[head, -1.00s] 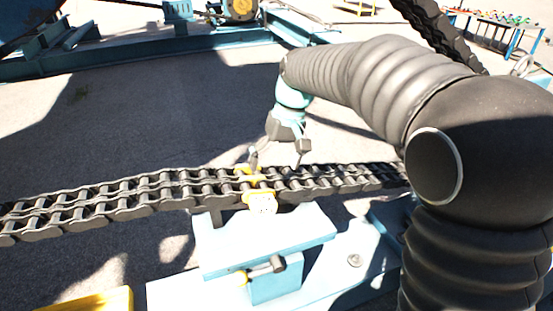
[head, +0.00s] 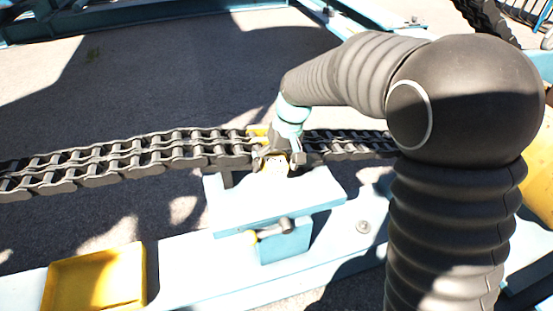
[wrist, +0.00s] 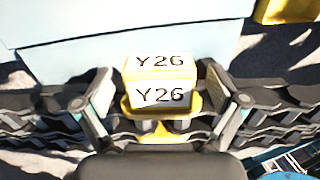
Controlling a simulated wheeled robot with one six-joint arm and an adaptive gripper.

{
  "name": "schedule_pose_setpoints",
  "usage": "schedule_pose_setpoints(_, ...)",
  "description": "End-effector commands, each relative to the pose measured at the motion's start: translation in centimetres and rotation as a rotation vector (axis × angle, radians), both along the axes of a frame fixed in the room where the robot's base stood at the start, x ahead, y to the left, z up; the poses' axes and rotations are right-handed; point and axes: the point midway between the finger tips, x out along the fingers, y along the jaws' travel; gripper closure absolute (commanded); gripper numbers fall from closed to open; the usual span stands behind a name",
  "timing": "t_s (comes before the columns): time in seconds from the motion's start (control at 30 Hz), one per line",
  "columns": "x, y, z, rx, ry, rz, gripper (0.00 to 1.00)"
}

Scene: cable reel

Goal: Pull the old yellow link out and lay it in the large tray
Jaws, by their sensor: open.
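The yellow link (wrist: 160,84) sits in the dark chain and bears the label Y26 on two faces in the wrist view. In the head view the yellow link (head: 275,165) is partly hidden by my gripper. My gripper (wrist: 165,100) is open, with one finger on each side of the link. A small gap shows between each finger and the labelled block. In the head view my gripper (head: 278,158) is down at the chain. A yellow tray (head: 95,281) lies at the lower left; its size against other trays cannot be told.
The dark chain (head: 120,158) runs across the view on both sides of the link. A light blue stand (head: 285,200) with a small handle (head: 270,231) lies just in front of it. A yellow edge also shows at the wrist view's top right (wrist: 285,10).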

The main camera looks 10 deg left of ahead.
Motion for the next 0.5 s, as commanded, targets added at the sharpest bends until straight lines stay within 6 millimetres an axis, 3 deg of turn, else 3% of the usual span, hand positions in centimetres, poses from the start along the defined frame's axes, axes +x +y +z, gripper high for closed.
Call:
schedule_pose_setpoints(0.23, -0.01, 0.02, -0.06, 0.000, 0.000, 0.000, 0.07)
schedule_pose_setpoints(0.5, -0.03, 0.02, -0.04, 0.000, 0.000, 0.000, 0.74)
